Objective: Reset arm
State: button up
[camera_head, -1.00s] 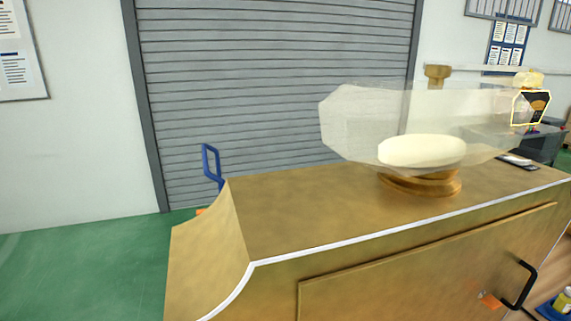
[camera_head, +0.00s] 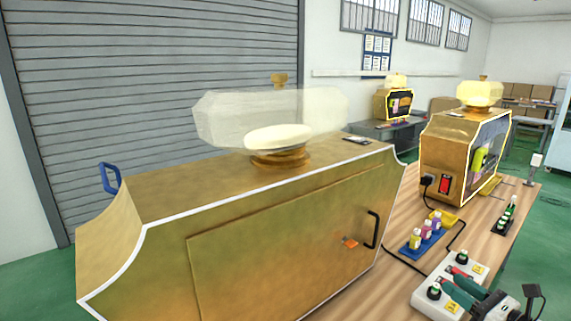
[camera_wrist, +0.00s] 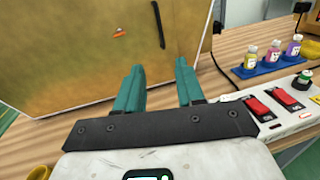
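My gripper (camera_head: 449,281) shows at the lower right of the head view, above a white switch panel (camera_head: 424,302) on the wooden table. In the wrist view, its two teal fingers (camera_wrist: 160,66) are apart with nothing between them. They point toward the large gold cabinet (camera_wrist: 75,45), whose front has a black handle and a small orange mark. The cabinet also fills the left and middle of the head view (camera_head: 270,235). I cannot tell how far the fingertips are from it.
A blue rack (camera_head: 411,247) with several small bottles stands beside the cabinet. A gold perfume machine (camera_head: 445,150) stands farther back right, with a yellow tray (camera_head: 441,217) near it. The wrist view shows red switches (camera_wrist: 260,108) at right. Green floor is bare at far left.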

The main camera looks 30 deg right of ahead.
jog(key=w+a+r+m+g+h, duration=0.25)
jog(key=r+m+h, duration=0.25)
jog(key=m+h, duration=0.95)
jog(key=s+a+f+m+g+y, duration=0.2)
jog(key=a+f+m+g+y, duration=0.1)
jog(key=a+f+m, duration=0.3)
jog(key=s+a+f+m+g+y, duration=0.2)
jog(key=a+f+m+g+y, duration=0.2)
jog(key=a+f+m, duration=0.3)
jog(key=s+a+f+m+g+y, duration=0.1)
jog(key=a+f+m+g+y, duration=0.2)
jog(key=a+f+m+y, duration=0.2)
jog(key=shift+s+a+f+m+y, duration=0.2)
jog(key=shift+a+f+m, duration=0.3)
jog(key=shift+a+f, duration=0.35)
jog(key=shift+s+a+f+m+y, duration=0.1)
jog(key=shift+s+a+f+m, duration=0.1)
jog(key=shift+a+f+m, duration=0.45)
jog(key=s+a+f+g+y, duration=0.3)
jog(key=s+a+g+y, duration=0.1)
jog(key=s+a, duration=0.4)
jog(key=a, duration=0.2)
jog(key=shift+a, duration=0.35)
jog(key=shift+g, duration=0.25)
